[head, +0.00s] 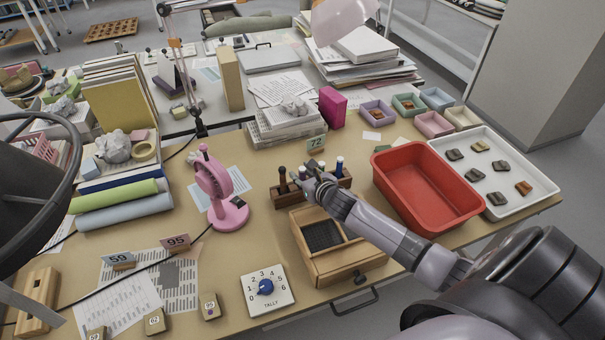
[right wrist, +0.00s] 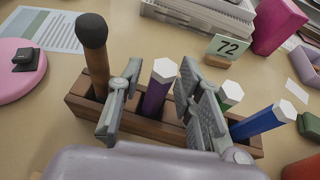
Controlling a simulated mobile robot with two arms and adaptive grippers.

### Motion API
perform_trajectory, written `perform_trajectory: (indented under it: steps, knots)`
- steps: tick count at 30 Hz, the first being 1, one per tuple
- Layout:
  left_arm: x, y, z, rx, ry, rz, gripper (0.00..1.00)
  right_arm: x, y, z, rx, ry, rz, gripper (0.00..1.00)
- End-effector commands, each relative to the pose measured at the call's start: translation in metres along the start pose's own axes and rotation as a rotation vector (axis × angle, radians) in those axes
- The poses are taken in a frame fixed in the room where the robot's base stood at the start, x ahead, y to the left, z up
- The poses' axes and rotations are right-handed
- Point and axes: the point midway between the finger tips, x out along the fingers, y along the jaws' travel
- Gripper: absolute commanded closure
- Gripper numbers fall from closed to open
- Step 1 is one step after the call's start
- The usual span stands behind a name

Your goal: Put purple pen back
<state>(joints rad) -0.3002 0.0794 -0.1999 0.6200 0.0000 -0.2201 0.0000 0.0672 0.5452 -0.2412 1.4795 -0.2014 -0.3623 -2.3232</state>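The purple pen (right wrist: 157,92) stands in a slot of the dark wooden pen rack (right wrist: 82,106), leaning slightly, its white hexagonal end up. My right gripper (right wrist: 160,80) is open, with one finger on each side of the purple pen and a visible gap to each. In the head view the right gripper (head: 308,178) reaches over the rack (head: 291,200) and hides the purple pen. A wooden tool with a dark round end (right wrist: 94,55), a green pen (right wrist: 230,95) and a blue pen (right wrist: 258,122) also stand in the rack. My left gripper is not in view.
A wooden box (head: 345,265) stands just in front of the rack. A red tub (head: 425,228) and a white tray (head: 535,170) of sherds lie to the right. A card marked 72 (head: 316,143) is behind the rack.

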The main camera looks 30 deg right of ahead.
Motion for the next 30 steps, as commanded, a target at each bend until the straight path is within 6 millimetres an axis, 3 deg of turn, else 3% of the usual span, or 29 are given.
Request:
perform_trajectory:
  steps: [13,30]
  knots:
    - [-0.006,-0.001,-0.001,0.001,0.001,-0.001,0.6,-0.009,-0.001,0.008,-0.002,0.002,0.0,0.66]
    - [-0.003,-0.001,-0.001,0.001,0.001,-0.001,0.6,-0.111,0.0,0.008,-0.002,0.001,0.0,0.66]
